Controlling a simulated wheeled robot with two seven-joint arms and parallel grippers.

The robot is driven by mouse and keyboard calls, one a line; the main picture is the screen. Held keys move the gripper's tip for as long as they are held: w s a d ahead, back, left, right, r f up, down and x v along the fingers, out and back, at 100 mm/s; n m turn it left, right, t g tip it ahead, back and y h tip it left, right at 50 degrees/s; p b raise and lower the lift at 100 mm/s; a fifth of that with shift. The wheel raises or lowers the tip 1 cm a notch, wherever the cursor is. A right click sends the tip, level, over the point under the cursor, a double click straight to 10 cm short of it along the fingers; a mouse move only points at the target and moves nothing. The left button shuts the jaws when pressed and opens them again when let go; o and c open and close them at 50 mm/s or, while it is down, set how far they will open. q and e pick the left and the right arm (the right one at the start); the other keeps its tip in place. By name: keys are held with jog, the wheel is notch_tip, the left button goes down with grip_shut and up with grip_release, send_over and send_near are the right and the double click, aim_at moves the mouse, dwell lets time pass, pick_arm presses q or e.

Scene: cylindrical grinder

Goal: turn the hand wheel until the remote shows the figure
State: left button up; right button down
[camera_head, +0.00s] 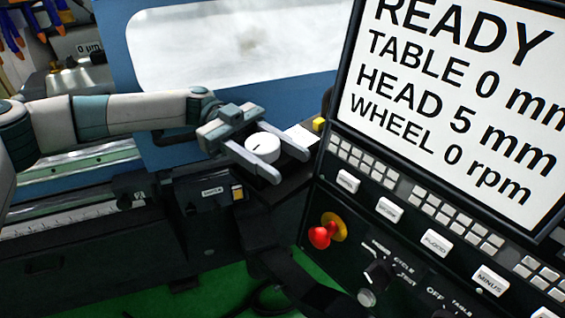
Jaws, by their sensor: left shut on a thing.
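The hand wheel, a small white round dial (262,148) with a short dark mark on its top, sits on a dark box left of the control panel. My left gripper (285,164) reaches in from the left and is shut on the dial, one finger along each side. A pale flat patch (302,136) lies just beyond the dial, beside a yellow button (318,124); I cannot read any figure on it. The large screen (460,95) reads READY, TABLE 0 mm, HEAD 5 mm, WHEEL 0 rpm. My right gripper is not in view.
The control panel (405,225) fills the right side, with keys, a red emergency stop button (321,236) and a rotary switch (377,272). A blue machine guard with a window (235,45) stands behind my left arm. Green floor (205,290) shows below.

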pick_arm(q)
jog(key=y, duration=0.1)
jog(key=m+g+y+b, duration=0.1)
jog(key=m+g, duration=0.1)
jog(key=shift+s+a+f+y+b, duration=0.15)
jog(key=shift+s+a+y+b, duration=0.1)
jog(key=shift+y+b, duration=0.15)
jog(key=shift+s+a+m+g+y, duration=0.1)
jog(key=shift+a+m+g+y, duration=0.05)
jog(key=shift+m+g+y, duration=0.3)
jog(key=shift+r, duration=0.2)
jog(key=o, duration=1.1)
